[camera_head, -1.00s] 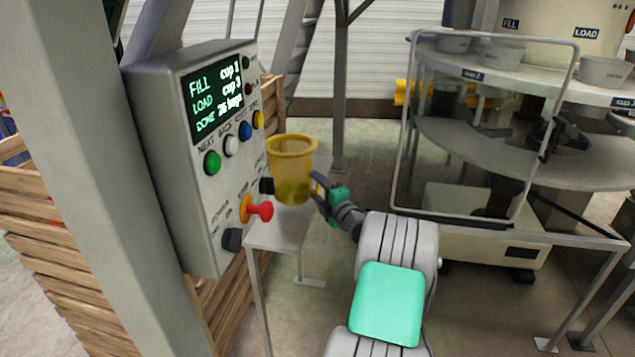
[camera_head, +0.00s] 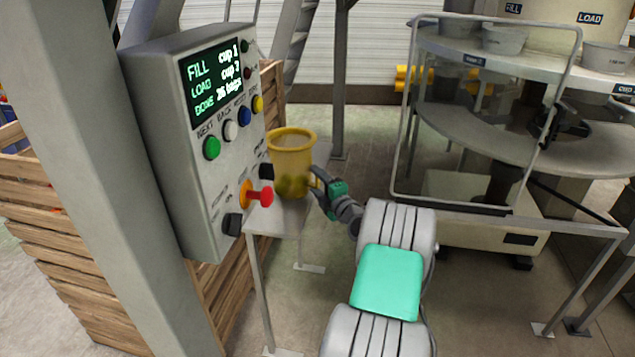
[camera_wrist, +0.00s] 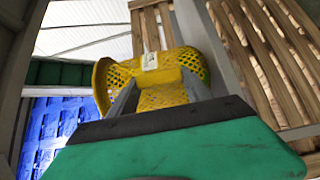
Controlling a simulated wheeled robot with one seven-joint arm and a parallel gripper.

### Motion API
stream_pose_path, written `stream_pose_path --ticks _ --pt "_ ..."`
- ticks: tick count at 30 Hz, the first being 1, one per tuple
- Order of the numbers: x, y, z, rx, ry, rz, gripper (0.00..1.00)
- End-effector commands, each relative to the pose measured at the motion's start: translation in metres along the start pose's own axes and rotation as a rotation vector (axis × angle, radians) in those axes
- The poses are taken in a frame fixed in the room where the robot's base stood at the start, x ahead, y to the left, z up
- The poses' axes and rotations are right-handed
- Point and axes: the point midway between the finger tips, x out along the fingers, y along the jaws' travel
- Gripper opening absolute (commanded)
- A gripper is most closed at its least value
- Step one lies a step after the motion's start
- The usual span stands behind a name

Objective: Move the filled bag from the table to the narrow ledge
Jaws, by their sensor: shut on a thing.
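The filled bag (camera_head: 291,160) is a yellow mesh bag with an open, round top and darker, greenish contents low down. In the wrist view the bag (camera_wrist: 115,75) shows its netting and a white label. My gripper (camera_head: 317,188) is shut on the bag's right side and holds it upright. In the wrist view the two grey fingers of my gripper (camera_wrist: 158,92) reach onto the yellow netting. The bag is over a narrow grey ledge (camera_head: 262,224) beside the control box. I cannot tell whether its base touches the ledge.
The grey control box (camera_head: 150,100), with a screen, buttons and a red knob (camera_head: 266,196), stands close left of the bag. A wooden slatted crate (camera_head: 90,290) is behind it. A round filling machine (camera_head: 500,150) with a clear guard (camera_head: 460,110) stands at the right.

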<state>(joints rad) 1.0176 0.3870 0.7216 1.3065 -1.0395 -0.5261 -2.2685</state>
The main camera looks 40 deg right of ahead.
Motion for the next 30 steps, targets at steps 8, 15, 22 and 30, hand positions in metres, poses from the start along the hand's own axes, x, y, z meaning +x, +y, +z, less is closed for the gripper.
stream_pose_path --ticks 8,15,22,30 --pt "0.0001 -0.0013 0.0002 0.0 0.0 0.002 0.09" --pt "-0.0001 -0.0025 0.0006 0.0 -0.001 0.002 0.09" --pt "0.0001 -0.0034 0.0004 -0.001 0.0 0.002 0.09" --pt "0.0002 -0.0033 -0.0001 0.0 0.0 0.001 0.76"
